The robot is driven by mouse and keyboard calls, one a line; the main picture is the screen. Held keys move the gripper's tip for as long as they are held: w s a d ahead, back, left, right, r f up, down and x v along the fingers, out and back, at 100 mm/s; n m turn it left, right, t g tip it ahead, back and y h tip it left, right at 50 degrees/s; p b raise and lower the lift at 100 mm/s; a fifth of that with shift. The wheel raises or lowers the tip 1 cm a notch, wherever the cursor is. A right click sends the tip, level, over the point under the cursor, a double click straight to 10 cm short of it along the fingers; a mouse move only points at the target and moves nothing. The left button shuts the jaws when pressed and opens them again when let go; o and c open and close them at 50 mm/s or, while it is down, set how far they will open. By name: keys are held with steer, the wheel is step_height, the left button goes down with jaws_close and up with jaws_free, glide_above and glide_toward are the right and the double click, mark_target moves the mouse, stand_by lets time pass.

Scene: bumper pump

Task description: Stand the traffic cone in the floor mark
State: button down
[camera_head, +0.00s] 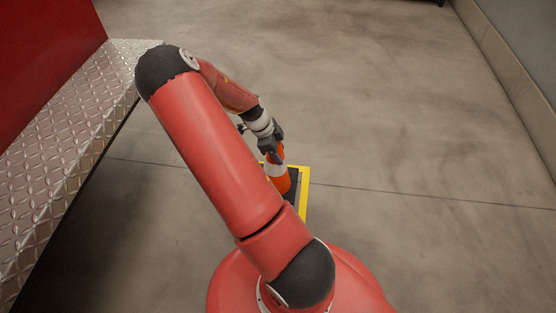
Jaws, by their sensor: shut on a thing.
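The traffic cone (281,183) is orange with a white band and stands about upright below my gripper. My gripper (274,158) is shut on the cone's top. The floor mark (304,190) is a yellow outline on the floor, and its right side and far corner show. The cone's dark base (293,186) shows inside the yellow lines. My arm hides the left and near parts of the mark and part of the cone. I cannot tell whether the base touches the floor.
A raised diamond-plate metal step (65,140) runs along the left, with a red wall (45,50) behind it. A grey wall with a pale skirting (505,75) bounds the right. The concrete floor (400,130) between is clear.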

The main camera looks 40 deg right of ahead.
step_height(320, 180, down, 4)
steer(key=shift+f+b, duration=0.15)
steer(key=shift+b, duration=0.25)
steer(key=c, duration=0.6)
jaws_free()
